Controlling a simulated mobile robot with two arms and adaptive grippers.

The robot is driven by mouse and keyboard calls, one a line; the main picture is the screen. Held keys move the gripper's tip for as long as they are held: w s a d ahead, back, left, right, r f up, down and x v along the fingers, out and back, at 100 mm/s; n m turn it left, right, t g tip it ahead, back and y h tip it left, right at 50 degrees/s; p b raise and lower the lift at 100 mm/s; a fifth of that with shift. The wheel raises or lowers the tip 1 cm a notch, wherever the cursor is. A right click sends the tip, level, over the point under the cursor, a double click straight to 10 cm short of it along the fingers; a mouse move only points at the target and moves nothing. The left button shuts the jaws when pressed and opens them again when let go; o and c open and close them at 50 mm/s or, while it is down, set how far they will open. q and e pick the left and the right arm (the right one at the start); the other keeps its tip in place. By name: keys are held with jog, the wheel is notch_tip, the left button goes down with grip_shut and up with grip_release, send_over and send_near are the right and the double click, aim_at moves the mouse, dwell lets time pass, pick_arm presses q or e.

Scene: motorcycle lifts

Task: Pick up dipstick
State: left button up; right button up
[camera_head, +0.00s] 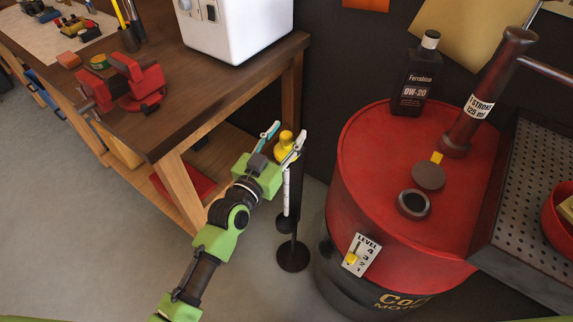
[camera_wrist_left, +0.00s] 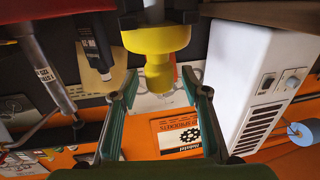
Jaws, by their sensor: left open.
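The dipstick has a yellow handle (camera_head: 286,147) and a white rod (camera_head: 286,192). It stands upright at a dark stand (camera_head: 293,256) between the workbench and the red drum. My left gripper (camera_head: 290,129) is open, with one finger on each side of the yellow handle. In the left wrist view the yellow handle (camera_wrist_left: 156,42) reaches down to between the fingertips (camera_wrist_left: 160,72). I cannot tell whether a finger touches it. My right gripper is out of view.
The wooden workbench (camera_head: 225,95) with a red vise (camera_head: 125,85) and a white box (camera_head: 235,25) is close on the left. The red drum (camera_head: 365,150), carrying a black oil bottle (camera_head: 417,78), is close on the right. Grey floor is clear in front.

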pick_arm(q)
grip_shut()
jog(key=shift+r, duration=0.1)
